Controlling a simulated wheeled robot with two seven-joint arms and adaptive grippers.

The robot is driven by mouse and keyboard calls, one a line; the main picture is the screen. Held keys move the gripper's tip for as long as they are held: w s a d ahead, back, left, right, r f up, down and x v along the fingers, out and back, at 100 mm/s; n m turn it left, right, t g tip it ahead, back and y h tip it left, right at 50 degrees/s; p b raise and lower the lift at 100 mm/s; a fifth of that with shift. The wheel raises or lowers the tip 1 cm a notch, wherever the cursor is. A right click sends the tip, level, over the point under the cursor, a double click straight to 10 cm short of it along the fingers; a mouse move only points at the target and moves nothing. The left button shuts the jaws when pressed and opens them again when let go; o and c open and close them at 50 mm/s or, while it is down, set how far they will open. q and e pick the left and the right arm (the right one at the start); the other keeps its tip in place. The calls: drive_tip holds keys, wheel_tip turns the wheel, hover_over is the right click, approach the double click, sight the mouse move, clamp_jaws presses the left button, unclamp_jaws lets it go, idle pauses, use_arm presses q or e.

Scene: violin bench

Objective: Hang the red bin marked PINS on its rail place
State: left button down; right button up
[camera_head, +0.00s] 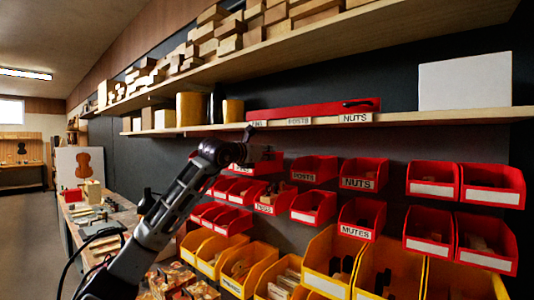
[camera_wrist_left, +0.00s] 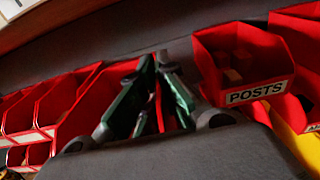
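My left gripper (camera_head: 258,154) reaches in from the left to the top row of hanging bins, left of the red POSTS bin. In the left wrist view its two fingers (camera_wrist_left: 155,66) come close together at the tips, with red bin wall between and beside them. They appear shut on a red bin (camera_head: 268,168) at this spot. The POSTS bin (camera_head: 314,169) hangs just to the right and also shows in the left wrist view (camera_wrist_left: 238,62). My right gripper is not in view.
The red NUTS bin (camera_head: 364,174) hangs further right. Several red bins hang below, including the MUTES bin (camera_head: 361,218), with yellow bins (camera_head: 332,262) under them. A wooden shelf (camera_head: 430,117) with a red tray (camera_head: 320,108) runs close above my gripper.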

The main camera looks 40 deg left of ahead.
use_arm(q)
drive_tip(key=shift+w, duration=0.25)
drive_tip(key=shift+w+d+r+p, duration=0.1)
drive_tip(key=shift+w+p, duration=0.35)
drive_tip(key=shift+p, duration=0.05)
drive_tip(key=shift+w, duration=0.2)
drive_tip(key=shift+w+p, duration=0.2)
drive_tip(key=shift+p, duration=0.1)
drive_tip(key=shift+w+d+p, duration=0.1)
drive_tip(key=shift+w+p, duration=0.35)
drive_tip(key=shift+w, duration=0.15)
drive_tip(key=shift+w+p, duration=0.4)
drive_tip(key=shift+w, duration=0.15)
drive_tip(key=shift+w+p, duration=0.4)
drive_tip(key=shift+w, duration=0.2)
drive_tip(key=shift+w+d+p, duration=0.1)
drive_tip(key=shift+w+p, duration=0.2)
drive_tip(key=shift+w, duration=0.4)
drive_tip(key=shift+w+p, duration=0.2)
drive_tip(key=shift+p, duration=0.1)
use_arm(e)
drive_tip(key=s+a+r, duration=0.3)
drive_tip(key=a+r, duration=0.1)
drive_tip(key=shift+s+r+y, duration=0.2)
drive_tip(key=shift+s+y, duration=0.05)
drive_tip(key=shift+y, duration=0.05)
